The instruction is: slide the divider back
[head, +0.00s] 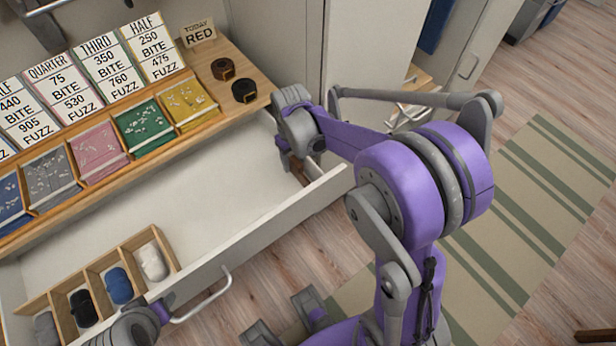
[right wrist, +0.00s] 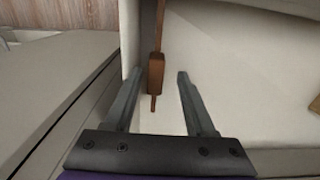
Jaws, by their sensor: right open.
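The divider (right wrist: 156,72) is a thin brown wooden strip with a thicker block at its near end, seen in the right wrist view. It stands in the open white drawer (head: 205,205), close to the drawer wall. My right gripper (right wrist: 156,74) is open, with one finger on each side of the block and visible gaps to it. In the head view my right arm reaches to the drawer's right end; only a small brown bit of the divider shows there (head: 299,173). The fingers of my left gripper are not seen.
A wooden compartment tray (head: 172,245) with several rolled dark, blue and white items sits at the drawer's left. The drawer's middle is clear.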

